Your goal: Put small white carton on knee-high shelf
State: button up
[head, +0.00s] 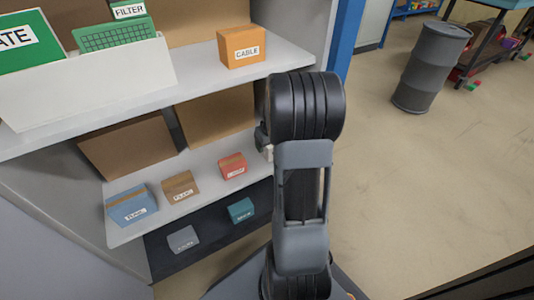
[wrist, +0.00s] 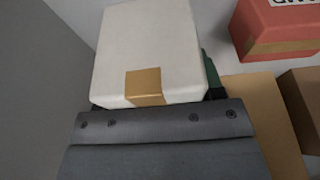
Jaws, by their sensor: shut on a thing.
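The small white carton (wrist: 148,48) fills the upper middle of the wrist view, with a tan tape patch on its near edge. My gripper (wrist: 155,112) is shut on it; the dark gripper body spans the bottom of that view. In the head view my arm hides most of the gripper, and only a pale bit (head: 268,153) shows at its left edge, at the right end of the middle shelf. The middle shelf (head: 150,222) of the grey unit holds blue, brown and red boxes. I cannot tell whether the carton touches a shelf.
The red box (head: 232,166) is closest to my arm; it also shows in the wrist view (wrist: 275,30). The brown box (head: 180,187) and blue box (head: 131,206) stand further left. Grey (head: 183,239) and teal (head: 241,210) boxes sit below. An orange box (head: 241,46) stands above.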

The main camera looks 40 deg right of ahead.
jog(key=shift+w+d+f+b, duration=0.3)
jog(key=shift+w+f, duration=0.25)
jog(key=shift+f, duration=0.2)
jog(key=shift+s+b+x, duration=0.15)
jog(key=shift+b+x, duration=0.15)
jog(key=shift+x, duration=0.45)
jog(key=shift+s+b+x, duration=0.15)
jog(key=shift+b+x, duration=0.15)
jog(key=shift+x, duration=0.4)
jog(key=shift+f, duration=0.15)
jog(key=shift+f, duration=0.2)
jog(key=o, duration=1.2)
jog(key=shift+c, duration=0.2)
jog(key=p+v, duration=0.4)
jog(key=v, duration=0.8)
jog(key=shift+r+p, duration=0.2)
jog(key=shift+p, duration=0.15)
jog(key=shift+s, duration=0.15)
